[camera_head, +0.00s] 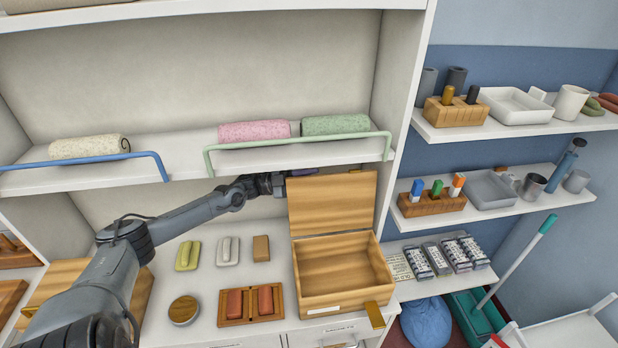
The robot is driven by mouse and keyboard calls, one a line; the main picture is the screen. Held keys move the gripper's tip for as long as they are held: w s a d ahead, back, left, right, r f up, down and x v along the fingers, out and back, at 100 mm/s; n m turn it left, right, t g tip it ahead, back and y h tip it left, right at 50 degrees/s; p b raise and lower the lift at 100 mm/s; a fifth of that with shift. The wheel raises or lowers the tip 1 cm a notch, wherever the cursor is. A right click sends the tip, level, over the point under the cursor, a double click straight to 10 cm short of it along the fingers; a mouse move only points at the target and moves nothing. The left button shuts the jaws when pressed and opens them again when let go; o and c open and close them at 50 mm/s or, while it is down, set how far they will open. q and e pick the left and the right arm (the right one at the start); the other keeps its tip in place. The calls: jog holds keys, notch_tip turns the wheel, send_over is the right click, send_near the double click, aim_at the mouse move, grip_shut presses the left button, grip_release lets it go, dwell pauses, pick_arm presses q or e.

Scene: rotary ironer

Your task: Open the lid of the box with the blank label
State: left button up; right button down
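The wooden box (344,272) stands on the counter at the centre, with a plain white label (323,310) on its front; I make out no writing on it. Its lid (333,204) is raised, standing roughly upright at the back edge, and the inside looks empty. My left gripper (284,184) is at the upper left edge of the lid, below the shelf. Its fingertips are small and partly hidden near the lid, so I cannot tell whether they are open or touching it. My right gripper is not in view.
Just above the lid is a shelf with rolled towels (254,131) and a green rail (300,142). Left of the box lie a wooden tray with two red blocks (250,320), a round tin (184,310) and small blocks (228,251). Another wooden box (58,278) is partly behind my arm.

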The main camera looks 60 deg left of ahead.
aim_at(311, 182)
pick_arm(q)
jog(key=shift+c, duration=0.3)
grip_shut()
jog(key=shift+d+r, duration=0.15)
jog(key=shift+r, duration=0.05)
jog(key=d+m+p, duration=0.1)
jog(key=p, duration=0.1)
jog(key=s+d+r+m+p, duration=0.1)
jog(key=shift+d+r+m+g+p, duration=0.2)
jog(key=shift+m+g+p, duration=0.1)
jog(key=shift+g+p, duration=0.1)
jog(key=shift+s+d+f+m, duration=0.15)
jog(key=shift+s+d+m, duration=0.15)
jog(key=shift+d, duration=0.1)
